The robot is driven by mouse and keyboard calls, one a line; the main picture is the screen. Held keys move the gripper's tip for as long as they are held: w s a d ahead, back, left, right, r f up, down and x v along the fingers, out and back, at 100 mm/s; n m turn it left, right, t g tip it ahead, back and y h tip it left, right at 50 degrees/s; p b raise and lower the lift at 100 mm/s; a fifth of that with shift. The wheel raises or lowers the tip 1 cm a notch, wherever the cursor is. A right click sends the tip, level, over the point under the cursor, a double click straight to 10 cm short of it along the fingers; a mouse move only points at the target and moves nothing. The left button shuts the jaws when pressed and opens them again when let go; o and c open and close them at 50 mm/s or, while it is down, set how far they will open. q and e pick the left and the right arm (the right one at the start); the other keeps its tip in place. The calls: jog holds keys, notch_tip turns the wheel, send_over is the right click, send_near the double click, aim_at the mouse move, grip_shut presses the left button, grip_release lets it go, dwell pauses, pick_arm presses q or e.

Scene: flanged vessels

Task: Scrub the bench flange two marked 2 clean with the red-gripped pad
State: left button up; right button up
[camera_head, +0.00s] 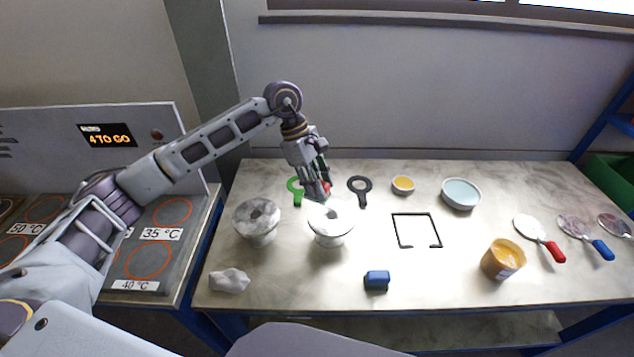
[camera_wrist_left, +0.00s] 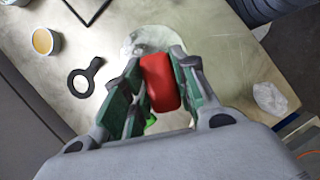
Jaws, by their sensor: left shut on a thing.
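My left gripper (camera_head: 324,194) is shut on a red grip (camera_wrist_left: 160,82), which stands between its green-lined fingers in the wrist view. The pad under the grip is hidden. The gripper is at the back edge of the right-hand of two pale flanged vessels (camera_head: 332,236); its light, round top also shows under the fingers in the wrist view (camera_wrist_left: 150,38). I cannot tell whether the pad touches it. The other flanged vessel (camera_head: 257,224) stands to its left and has a greyer, patchy top. I can read no number on either. My right gripper is not in view.
A green ring tool (camera_head: 295,187) and a black one (camera_head: 359,186) lie behind the vessels. A white crumpled cloth (camera_head: 229,281) and a blue block (camera_head: 377,279) lie in front. A black frame (camera_head: 416,214), bowls (camera_head: 460,194), a jar (camera_head: 503,260) and handled discs (camera_head: 530,228) are to the right.

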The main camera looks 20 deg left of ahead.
pick_arm(q)
jog(key=shift+n, duration=0.5)
dwell(0.4)
